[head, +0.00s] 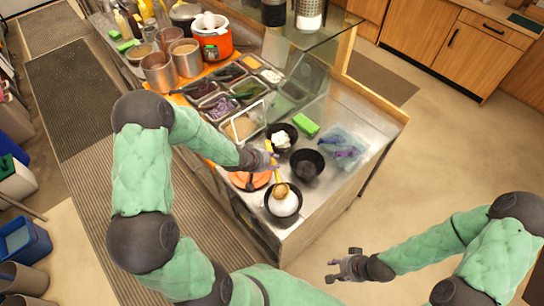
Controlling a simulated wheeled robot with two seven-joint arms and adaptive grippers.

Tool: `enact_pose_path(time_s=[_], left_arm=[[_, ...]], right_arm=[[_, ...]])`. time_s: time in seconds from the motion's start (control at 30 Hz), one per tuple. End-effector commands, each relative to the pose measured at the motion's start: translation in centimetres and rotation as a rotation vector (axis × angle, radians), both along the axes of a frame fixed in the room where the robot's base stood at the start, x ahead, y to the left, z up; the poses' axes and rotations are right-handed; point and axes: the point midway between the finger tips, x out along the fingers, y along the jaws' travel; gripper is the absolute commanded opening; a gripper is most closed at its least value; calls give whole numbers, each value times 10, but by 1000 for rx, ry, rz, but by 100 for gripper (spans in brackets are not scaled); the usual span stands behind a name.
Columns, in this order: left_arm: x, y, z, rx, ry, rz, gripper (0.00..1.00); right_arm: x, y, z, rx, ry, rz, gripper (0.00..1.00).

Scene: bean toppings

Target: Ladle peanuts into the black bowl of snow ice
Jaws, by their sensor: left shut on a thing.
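My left gripper (269,161) is shut on the yellow handle of a ladle (276,177). The ladle's brown, rounded head (281,190) is over the front black bowl (270,211), which holds white snow ice (284,206). I cannot tell whether the head touches the ice or how many peanuts are in it. A tan-filled bin (241,128), perhaps the peanuts, sits in the topping rack behind my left gripper. My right gripper (334,270) looks open and empty, out over the floor to the right of the counter.
A second black bowl (294,146) with white content and a dark, seemingly empty bowl (306,165) stand behind. An orange round item (239,179) is left of the front bowl. A green block (306,125) and a clear container with blue items (345,150) lie at right.

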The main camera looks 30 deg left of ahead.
Motion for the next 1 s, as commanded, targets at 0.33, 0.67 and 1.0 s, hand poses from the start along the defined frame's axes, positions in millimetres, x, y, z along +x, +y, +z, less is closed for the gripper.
enact_pose_path(time_s=[0.33, 0.67, 1.0], left_arm=[[-3, 1, 1, -114, -73, -49, 0], [-4, 6, -9, -295, -201, -130, 0], [-4, 9, -17, -514, -354, -229, 0]], right_arm=[[0, 0, 40, 0, 0, 0, 40], [0, 0, 45, 0, 0, 0, 40], [0, 0, 9, 0, 0, 0, 40]])
